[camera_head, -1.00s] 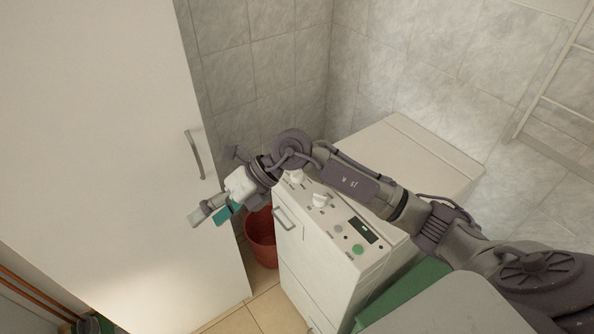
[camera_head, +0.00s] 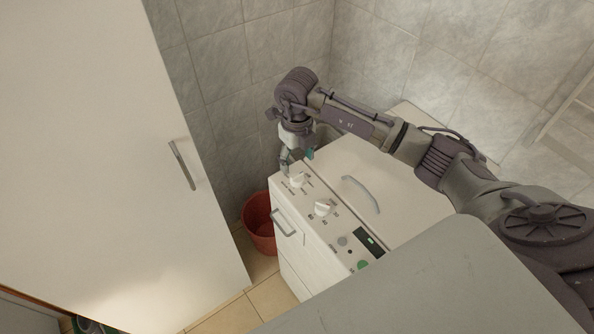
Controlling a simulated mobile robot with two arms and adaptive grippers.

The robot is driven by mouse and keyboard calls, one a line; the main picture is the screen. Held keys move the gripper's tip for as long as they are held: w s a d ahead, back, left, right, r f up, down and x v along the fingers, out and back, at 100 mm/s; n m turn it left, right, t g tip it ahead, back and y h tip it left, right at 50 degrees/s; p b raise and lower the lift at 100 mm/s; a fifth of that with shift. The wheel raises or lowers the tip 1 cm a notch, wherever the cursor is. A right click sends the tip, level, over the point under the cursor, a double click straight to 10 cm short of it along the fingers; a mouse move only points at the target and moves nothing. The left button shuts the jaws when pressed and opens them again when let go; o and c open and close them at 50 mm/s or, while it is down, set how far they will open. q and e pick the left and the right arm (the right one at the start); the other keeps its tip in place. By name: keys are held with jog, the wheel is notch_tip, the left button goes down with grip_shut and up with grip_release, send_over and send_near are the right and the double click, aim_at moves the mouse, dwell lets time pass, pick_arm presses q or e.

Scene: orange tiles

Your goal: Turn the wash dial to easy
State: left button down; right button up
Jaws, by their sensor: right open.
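The white washing machine (camera_head: 345,165) has a control panel along its front top edge. Two white dials stand on it, a far dial (camera_head: 297,180) and a nearer dial (camera_head: 322,208). The print around them is too small to read, so I cannot tell which is the wash dial or where either points. My right gripper (camera_head: 297,160) is open, points down and is empty. It is just behind the far dial, close to it; I cannot tell whether a finger touches it. My left gripper is not in view.
A dark display (camera_head: 369,241) and a green button (camera_head: 363,265) are on the panel's near end. A curved lid handle (camera_head: 362,193) rises behind the panel. A red bucket (camera_head: 260,236) stands on the floor left of the machine. A tall white cabinet (camera_head: 100,150) fills the left.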

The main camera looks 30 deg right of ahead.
aim_at(298, 175)
jog(key=f, duration=0.2)
jog(key=f+p, duration=0.1)
jog(key=f, duration=0.1)
jog(key=shift+w+d, duration=0.3)
notch_tip(298, 175, down, 3)
jog(key=shift+w+f+p, duration=0.1)
jog(key=shift+f+p, duration=0.1)
jog(key=shift+p, duration=0.1)
jog(key=shift+a+f, duration=0.1)
jog(key=shift+f, duration=0.3)
jog(key=shift+c, duration=0.4)
jog(key=shift+r, duration=0.1)
jog(key=c, duration=1.1)
jog(key=shift+o, duration=0.2)
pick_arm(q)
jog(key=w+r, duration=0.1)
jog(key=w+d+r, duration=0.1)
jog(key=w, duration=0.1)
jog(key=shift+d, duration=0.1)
pick_arm(e)
jog(key=shift+m, duration=0.3)
